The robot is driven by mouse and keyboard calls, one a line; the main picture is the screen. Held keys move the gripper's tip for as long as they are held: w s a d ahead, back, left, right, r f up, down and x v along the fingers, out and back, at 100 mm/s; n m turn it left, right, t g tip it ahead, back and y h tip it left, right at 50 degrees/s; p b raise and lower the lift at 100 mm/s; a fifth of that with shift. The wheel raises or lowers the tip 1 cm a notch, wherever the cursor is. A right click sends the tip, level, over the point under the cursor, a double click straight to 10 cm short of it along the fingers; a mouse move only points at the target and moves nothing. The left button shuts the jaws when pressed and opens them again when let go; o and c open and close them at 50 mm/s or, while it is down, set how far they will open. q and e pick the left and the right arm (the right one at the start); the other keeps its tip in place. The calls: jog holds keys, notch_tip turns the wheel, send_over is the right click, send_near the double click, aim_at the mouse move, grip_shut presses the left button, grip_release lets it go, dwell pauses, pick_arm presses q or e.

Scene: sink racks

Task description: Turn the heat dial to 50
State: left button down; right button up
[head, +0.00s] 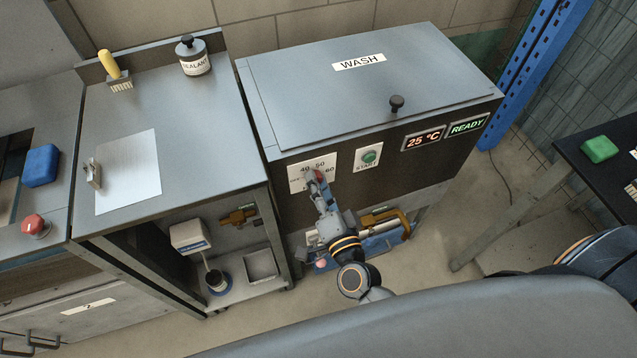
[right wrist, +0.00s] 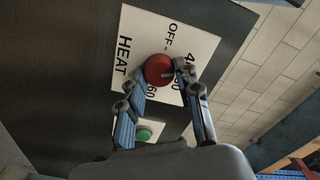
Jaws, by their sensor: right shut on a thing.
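The heat dial is a round red knob on a white plate (head: 298,185) at the left of the wash cabinet's dark front. In the right wrist view the knob (right wrist: 157,68) sits between my fingertips, with HEAT, OFF and numbers printed around it. My right gripper (head: 317,180) is shut on the knob, one finger at each side; it also shows in the right wrist view (right wrist: 157,76). The fingers cover some of the numbers, and I cannot tell which one the knob points to. The display (head: 423,138) reads 25 °C. My left gripper is not in view.
A green START button (head: 369,157) is right of the dial, and a READY display (head: 467,126) is further right. The WASH lid (head: 300,88) has a black knob (head: 396,103). A bench (head: 200,125) stands at the left. Clamps and tools lie below the cabinet.

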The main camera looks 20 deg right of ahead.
jog(key=m+b, duration=0.1)
jog(key=m, duration=0.9)
jog(key=shift+f, duration=0.1)
jog(key=shift+m, duration=0.3)
dwell(0.3)
jog(key=o, duration=1.2)
jog(key=shift+c, duration=0.2)
jog(key=s, duration=1.2)
jog(key=shift+d, duration=0.25)
jog(key=shift+f, duration=0.1)
